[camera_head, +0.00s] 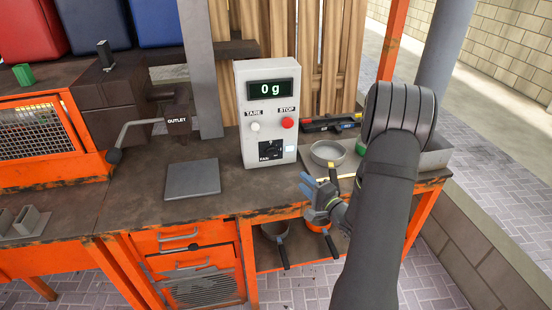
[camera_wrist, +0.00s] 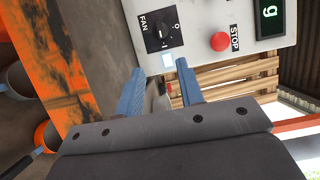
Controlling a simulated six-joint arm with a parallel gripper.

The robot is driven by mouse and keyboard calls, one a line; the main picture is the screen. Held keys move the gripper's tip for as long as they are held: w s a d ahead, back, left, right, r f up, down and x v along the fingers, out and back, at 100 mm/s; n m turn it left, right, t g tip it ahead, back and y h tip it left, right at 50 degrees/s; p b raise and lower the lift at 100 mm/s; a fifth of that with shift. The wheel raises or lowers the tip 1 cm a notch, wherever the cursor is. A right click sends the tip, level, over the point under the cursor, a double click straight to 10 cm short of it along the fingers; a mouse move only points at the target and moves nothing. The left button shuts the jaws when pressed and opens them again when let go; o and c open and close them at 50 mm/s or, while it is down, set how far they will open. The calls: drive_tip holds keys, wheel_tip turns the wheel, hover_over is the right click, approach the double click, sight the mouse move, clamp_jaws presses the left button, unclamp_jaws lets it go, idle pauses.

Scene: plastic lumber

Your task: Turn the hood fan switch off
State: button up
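The hood fan switch (camera_head: 270,151) is a black rotary knob on a black square plate, low on the front of a white control box (camera_head: 266,90). In the wrist view the knob (camera_wrist: 159,32) shows turned sideways beside the word FAN, with small white marks around it; I cannot tell which mark it points to. My gripper (camera_head: 319,181) is in front of the bench, to the right of and below the knob. In the wrist view its two blue fingers (camera_wrist: 160,66) are apart with nothing held between them. They do not touch the knob.
The box has a red STOP button (camera_head: 288,123), a pale TARE button (camera_head: 255,127) and a display reading 0 g. A flat grey plate (camera_head: 192,179) lies left of it. A round dish (camera_head: 327,153) stands to its right.

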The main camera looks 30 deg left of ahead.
sight(274, 156)
drive_tip(key=x, duration=1.6)
drive_tip(key=shift+a, duration=0.2)
drive_tip(key=shift+c, duration=0.4)
clamp_jaws()
